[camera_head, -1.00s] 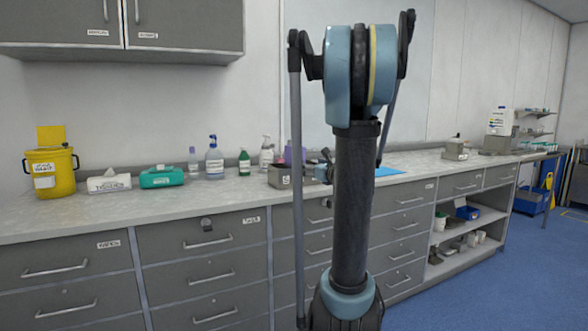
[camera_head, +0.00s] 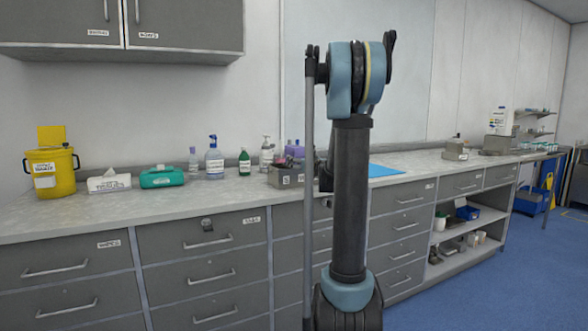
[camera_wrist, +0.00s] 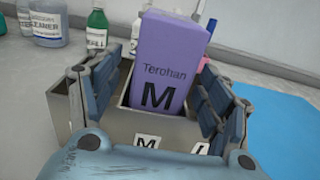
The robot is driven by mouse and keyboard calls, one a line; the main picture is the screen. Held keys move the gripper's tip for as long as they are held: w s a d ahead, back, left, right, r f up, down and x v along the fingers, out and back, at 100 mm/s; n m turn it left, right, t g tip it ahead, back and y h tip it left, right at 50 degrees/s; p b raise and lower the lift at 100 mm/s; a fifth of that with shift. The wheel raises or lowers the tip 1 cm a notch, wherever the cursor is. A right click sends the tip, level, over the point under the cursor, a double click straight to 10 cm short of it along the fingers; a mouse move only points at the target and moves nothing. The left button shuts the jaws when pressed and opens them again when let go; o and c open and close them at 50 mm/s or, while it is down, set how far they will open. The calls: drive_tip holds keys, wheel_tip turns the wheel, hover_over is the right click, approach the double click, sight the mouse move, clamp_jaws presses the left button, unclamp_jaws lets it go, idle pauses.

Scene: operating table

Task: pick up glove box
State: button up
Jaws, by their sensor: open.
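The glove box (camera_wrist: 163,62) is purple, marked "Terohan" and "M". It stands upright, slightly tilted in the picture, in a compartment of a grey holder (camera_wrist: 112,142) with an "M" label on its front. My gripper (camera_wrist: 156,78) is open in the wrist view, with one finger on each side of the box and visible gaps between. In the head view a little purple of the box (camera_head: 294,150) shows above the holder (camera_head: 281,180) on the counter. My own arm stands in front and hides most of my gripper there.
Bottles (camera_head: 214,160) stand left of the holder, with a teal pack (camera_head: 161,179), a white tissue box (camera_head: 109,184) and a yellow bin (camera_head: 50,173) further left. A flat blue sheet (camera_head: 384,170) lies on the counter (camera_head: 225,196) to the right.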

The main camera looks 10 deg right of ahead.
drive_tip(key=x, duration=0.5)
drive_tip(key=shift+w+f, duration=0.15)
drive_tip(key=shift+f, duration=0.1)
drive_tip(key=shift+c, duration=0.3)
drive_tip(key=c, duration=1.3)
